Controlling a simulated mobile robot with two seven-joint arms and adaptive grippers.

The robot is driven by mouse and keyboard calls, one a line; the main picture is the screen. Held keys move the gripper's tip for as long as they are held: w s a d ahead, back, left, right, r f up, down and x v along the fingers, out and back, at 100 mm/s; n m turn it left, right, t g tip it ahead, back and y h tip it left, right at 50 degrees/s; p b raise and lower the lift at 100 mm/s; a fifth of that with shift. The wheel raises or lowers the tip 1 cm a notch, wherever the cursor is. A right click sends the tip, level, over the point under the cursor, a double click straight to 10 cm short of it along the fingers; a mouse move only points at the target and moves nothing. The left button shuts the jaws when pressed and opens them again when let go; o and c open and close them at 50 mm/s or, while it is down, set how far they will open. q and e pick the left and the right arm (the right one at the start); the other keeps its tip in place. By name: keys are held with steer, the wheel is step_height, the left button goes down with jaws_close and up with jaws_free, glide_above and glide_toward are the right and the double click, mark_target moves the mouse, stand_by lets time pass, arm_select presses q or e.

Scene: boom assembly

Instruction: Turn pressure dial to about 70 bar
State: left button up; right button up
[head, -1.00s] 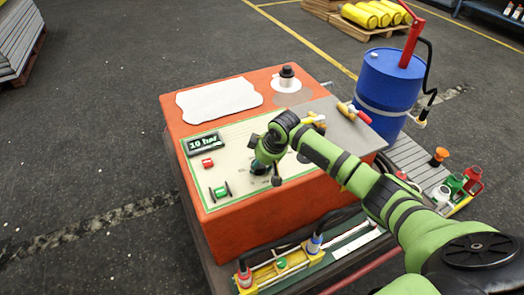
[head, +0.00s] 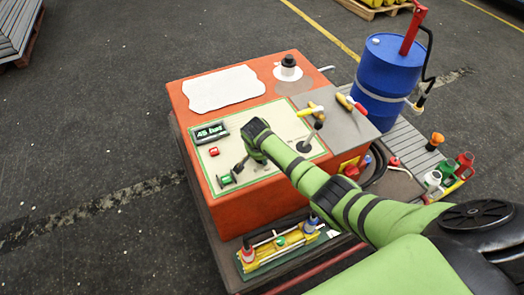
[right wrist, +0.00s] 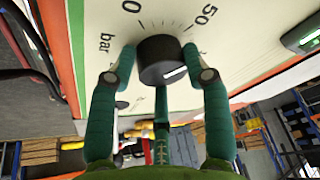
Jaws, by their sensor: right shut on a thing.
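The pressure dial (right wrist: 160,58) is a black round knob with a white pointer line, on a cream panel printed with "0", "50" and "bar" in the right wrist view. My right gripper (right wrist: 160,66) is shut on the dial, one green finger on each side. In the head view my right gripper (head: 257,160) reaches down to the panel (head: 215,168) and hides the dial. The small digital display (head: 211,133) seems to read about 45 bar; the first digits are hard to tell. My left gripper is not in view.
The panel tops an orange console (head: 255,205). Beside the display are a red button (head: 214,152) and a green switch (head: 226,180). A black lever (head: 311,137) stands right of my gripper. A blue drum (head: 386,75) with a red pump stands at the back right.

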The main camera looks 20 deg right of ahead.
steer(key=shift+w+a+r+m+h, duration=0.15)
steer(key=shift+w+r+m, duration=0.1)
steer(key=shift+m, duration=0.4)
steer(key=shift+w+d+r+m+h, duration=0.1)
steer(key=shift+w+m+h, duration=0.1)
steer(key=shift+m, duration=0.45)
steer(key=shift+m+g, duration=0.3)
steer(key=o, duration=1.1)
steer(key=shift+f, duration=0.25)
steer(key=shift+s+a+r, duration=0.15)
steer(key=shift+s+r, duration=0.1)
steer(key=shift+r, duration=0.2)
steer(key=v, duration=1.1)
steer(key=shift+w, duration=0.1)
